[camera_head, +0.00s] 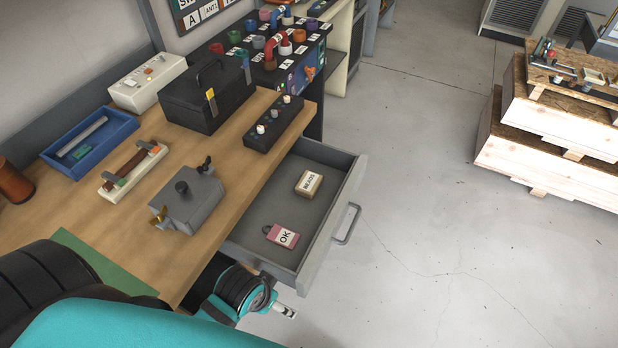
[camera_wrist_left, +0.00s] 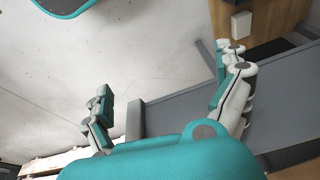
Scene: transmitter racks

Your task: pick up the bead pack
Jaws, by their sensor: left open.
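The bead pack (camera_head: 309,184) is a small beige block with a white label reading BEADS. It lies in the open grey drawer (camera_head: 345,193), towards the drawer's outer side. My left gripper (camera_head: 284,308) is low at the bottom of the head view, beside the near end of the drawer and apart from the pack; my arm partly hides it. In the left wrist view the left gripper's fingers (camera_wrist_left: 168,106) are spread wide with nothing between them. The bead pack cannot be made out there. My right gripper is not in view.
The drawer handle (camera_head: 348,224) sticks out to the right. The wooden worktop (camera_head: 232,190) holds a grey valve box (camera_head: 187,204), a black toolbox (camera_head: 207,95) and a blue tray (camera_head: 90,142).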

